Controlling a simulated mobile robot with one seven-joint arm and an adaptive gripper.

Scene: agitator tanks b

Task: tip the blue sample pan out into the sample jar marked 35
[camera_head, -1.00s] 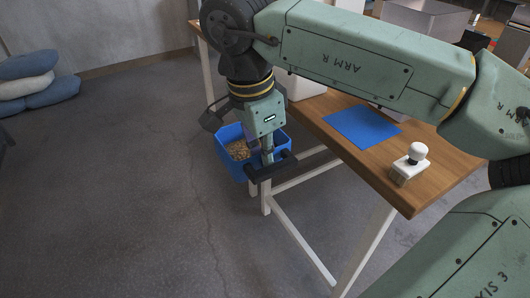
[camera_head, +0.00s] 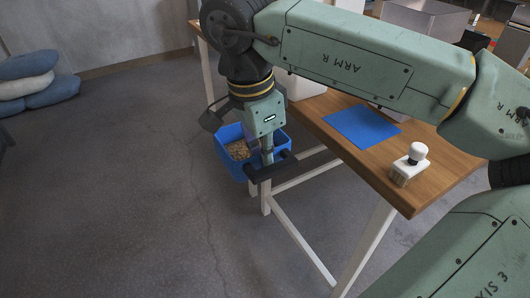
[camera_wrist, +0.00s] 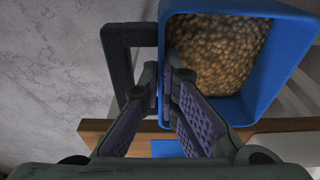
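The blue sample pan (camera_head: 231,163) hangs beyond the left edge of the table, with a heap of brown grains (camera_head: 238,150) inside. It has a black bar handle (camera_head: 272,172). My gripper (camera_head: 266,158) points down at the handle side of the pan. In the wrist view the pan (camera_wrist: 268,105) is at upper right, with grains (camera_wrist: 215,50) filling much of what shows. I cannot make out any jar marked 35.
The wooden table (camera_head: 350,165) runs along the pan's right side, its pale legs (camera_head: 300,243) close by. On it are a blue mat (camera_head: 362,126) and a small white bottle-like item (camera_head: 410,166) with a round top. Grey floor at left is open; cushions (camera_head: 38,80) lie far left.

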